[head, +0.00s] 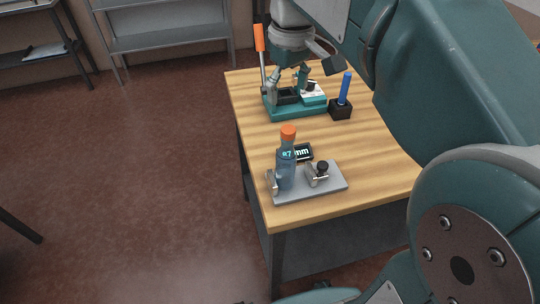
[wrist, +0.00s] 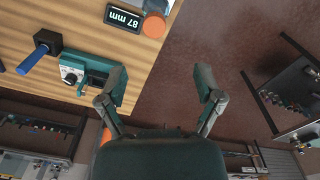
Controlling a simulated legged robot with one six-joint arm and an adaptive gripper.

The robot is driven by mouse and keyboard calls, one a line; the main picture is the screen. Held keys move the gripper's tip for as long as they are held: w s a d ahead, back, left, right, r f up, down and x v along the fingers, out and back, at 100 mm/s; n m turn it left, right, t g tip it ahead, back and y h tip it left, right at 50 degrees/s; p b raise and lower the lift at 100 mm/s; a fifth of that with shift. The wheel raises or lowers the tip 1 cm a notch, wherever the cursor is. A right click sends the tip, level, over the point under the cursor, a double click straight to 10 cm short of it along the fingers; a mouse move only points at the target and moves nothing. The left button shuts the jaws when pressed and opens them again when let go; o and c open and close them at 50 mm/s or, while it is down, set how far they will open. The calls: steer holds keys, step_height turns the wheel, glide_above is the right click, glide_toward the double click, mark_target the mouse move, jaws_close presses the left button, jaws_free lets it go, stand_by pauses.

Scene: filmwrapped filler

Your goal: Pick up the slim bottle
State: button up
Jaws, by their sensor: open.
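The slim bottle (head: 286,172) has a clear bluish body and an orange cap. It stands upright on a grey fixture plate (head: 325,190) near the table's front left corner. In the wrist view the bottle's orange cap (wrist: 154,25) shows at the top edge, above the gap between my fingers; most of its body is out of frame. My gripper (head: 286,84) is open and empty over the back of the table, apart from the bottle and farther back. In the wrist view my gripper (wrist: 160,84) has its two fingers spread wide.
A small display (head: 302,152) reading 87 mm stands behind the bottle. A clamp with a black knob (head: 322,168) is beside it on the plate.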

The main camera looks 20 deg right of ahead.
steer(key=shift+w+d+f, duration=0.1)
steer(key=shift+w+d, duration=0.05)
glide_above(288, 129)
step_height(288, 129, down, 5)
steer(key=shift+r, duration=0.1)
steer(key=shift+a+f, duration=0.3)
steer(key=shift+f, duration=0.35)
steer(key=f, duration=0.4)
steer(key=shift+d+f, duration=0.2)
steer(key=shift+d, duration=0.2)
steer(key=shift+c, duration=0.4)
steer(key=shift+a, duration=0.1)
jaws_close()
